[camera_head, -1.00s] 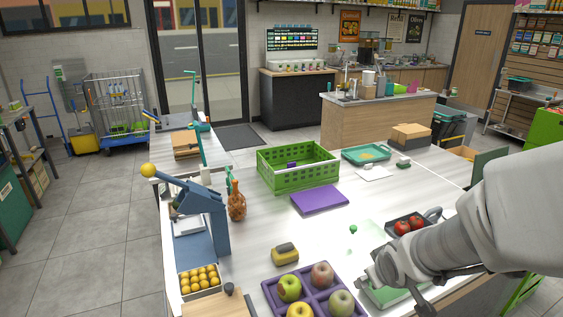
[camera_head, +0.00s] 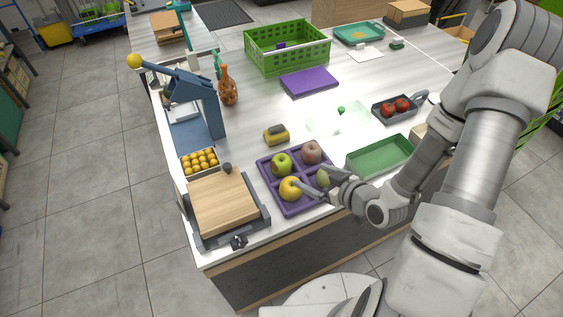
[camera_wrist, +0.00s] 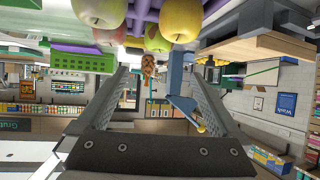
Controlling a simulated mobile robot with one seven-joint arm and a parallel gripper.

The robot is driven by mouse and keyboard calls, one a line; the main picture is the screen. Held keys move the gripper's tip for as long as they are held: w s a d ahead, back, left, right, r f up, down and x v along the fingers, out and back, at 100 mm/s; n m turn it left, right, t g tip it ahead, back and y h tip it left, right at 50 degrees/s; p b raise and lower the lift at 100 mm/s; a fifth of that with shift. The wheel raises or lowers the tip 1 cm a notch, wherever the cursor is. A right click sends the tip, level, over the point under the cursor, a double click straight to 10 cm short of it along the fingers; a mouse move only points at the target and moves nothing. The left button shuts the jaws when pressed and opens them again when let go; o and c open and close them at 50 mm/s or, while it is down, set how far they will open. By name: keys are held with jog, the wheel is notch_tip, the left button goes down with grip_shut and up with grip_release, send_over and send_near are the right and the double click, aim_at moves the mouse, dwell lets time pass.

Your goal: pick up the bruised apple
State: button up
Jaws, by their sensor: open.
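A purple divided tray (camera_head: 272,187) holds a green apple (camera_head: 282,164), a pinkish apple (camera_head: 311,151), a yellow apple (camera_head: 290,189) and a pale green apple (camera_head: 322,178). The green apple at back left seems to be the bruised one; its dark patch shows earlier but is unclear now. It appears in the wrist view (camera_wrist: 155,41). My gripper (camera_head: 314,181) is open and empty at the tray's front right. Its fingers partly hide the pale green apple; contact is unclear. In the upside-down wrist view, the open fingers (camera_wrist: 157,74) have nothing between them.
A wooden board (camera_head: 223,203) lies left of the tray, and a blue press (camera_head: 202,105) stands behind it. A yellow-and-dark sponge-like item (camera_head: 277,135) lies behind the tray. A green tray (camera_head: 380,157) is to the right. Clear counter lies toward the purple mat (camera_head: 309,82).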

aim_at(286, 164)
jog(key=b+x, duration=0.4)
jog(key=b, duration=0.4)
jog(key=shift+w+f, duration=0.15)
jog(key=shift+w, duration=0.05)
jog(key=b, duration=0.3)
jog(key=shift+w+a+f+b, duration=0.1)
jog(key=shift+a+f+b, duration=0.2)
jog(key=shift+b, duration=0.1)
jog(key=b+x, duration=0.2)
jog(key=x, duration=0.4)
jog(key=shift+w+a, duration=0.2)
jog(key=shift+w, duration=0.2)
jog(key=x, duration=0.4)
jog(key=shift+d+f, duration=0.1)
jog(key=shift+f, duration=0.3)
jog(key=shift+w+a+f, duration=0.25)
jog(key=shift+w, duration=0.25)
jog(key=c, duration=0.8)
